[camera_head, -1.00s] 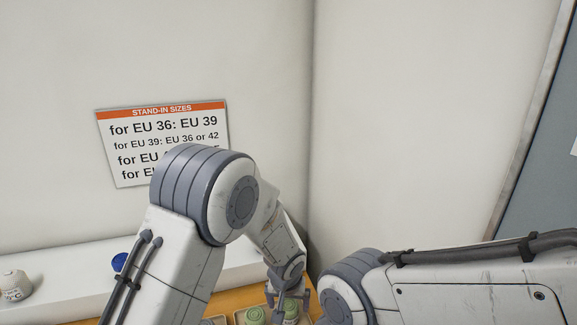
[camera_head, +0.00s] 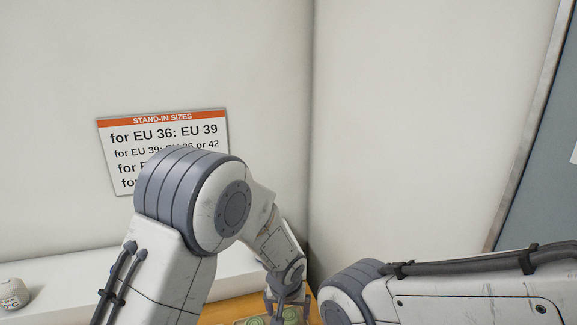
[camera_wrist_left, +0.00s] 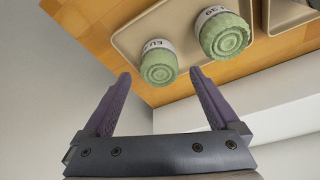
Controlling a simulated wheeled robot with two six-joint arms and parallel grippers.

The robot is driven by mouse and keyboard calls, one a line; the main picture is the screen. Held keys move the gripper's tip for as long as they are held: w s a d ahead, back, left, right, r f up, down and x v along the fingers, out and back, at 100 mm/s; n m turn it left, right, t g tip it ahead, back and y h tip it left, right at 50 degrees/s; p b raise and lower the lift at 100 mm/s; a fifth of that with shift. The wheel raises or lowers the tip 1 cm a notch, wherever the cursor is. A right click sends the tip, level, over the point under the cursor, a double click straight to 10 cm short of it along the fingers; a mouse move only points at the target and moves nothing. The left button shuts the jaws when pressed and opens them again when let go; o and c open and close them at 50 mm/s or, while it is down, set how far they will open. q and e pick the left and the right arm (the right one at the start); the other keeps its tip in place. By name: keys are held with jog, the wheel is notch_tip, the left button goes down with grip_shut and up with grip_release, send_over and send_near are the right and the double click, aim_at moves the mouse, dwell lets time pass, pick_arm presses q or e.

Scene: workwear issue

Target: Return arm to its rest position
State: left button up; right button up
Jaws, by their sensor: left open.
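My left arm rises from the bottom left in the head view and bends down at its elbow. Its gripper (camera_head: 288,303) is at the bottom of the picture, above the wooden surface. In the left wrist view the gripper (camera_wrist_left: 160,82) has its two purple fingers apart with nothing between them. Two green rolled items with white labels, one at the left (camera_wrist_left: 158,66) and one at the right (camera_wrist_left: 224,34), lie on a beige tray (camera_wrist_left: 130,38) beyond the fingertips. My right arm's links show at the lower right in the head view; its gripper is out of view.
A sign headed "STAND-IN SIZES" (camera_head: 165,125) hangs on the pale wall, partly hidden by my left elbow. A white ledge (camera_head: 60,280) runs along the wall, with a white rolled item (camera_head: 13,294) at its left end. A second tray edge (camera_wrist_left: 290,16) shows at the upper right.

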aim_at(288, 315)
pick_arm(q)
jog(key=x, duration=0.5)
jog(key=shift+s, duration=0.1)
notch_tip(288, 315, up, 4)
jog(key=shift+r, duration=0.1)
jog(key=s+d+r+b, duration=0.4)
jog(key=s+d+r, duration=0.25)
jog(key=d, duration=0.25)
jog(key=w+r+p, duration=0.3)
jog(key=w+r, duration=0.1)
jog(key=w, duration=0.6)
jog(key=w+r+p, duration=0.2)
jog(key=w+r, duration=0.3)
jog(key=w, duration=0.5)
jog(key=w+a+f+p, duration=0.2)
jog(key=w+a+f, duration=0.2)
jog(key=w+a, duration=0.1)
jog(key=shift+a+f+n, duration=0.25)
jog(key=shift+a+n, duration=0.05)
jog(key=shift+a, duration=0.15)
jog(key=shift+d, duration=0.1)
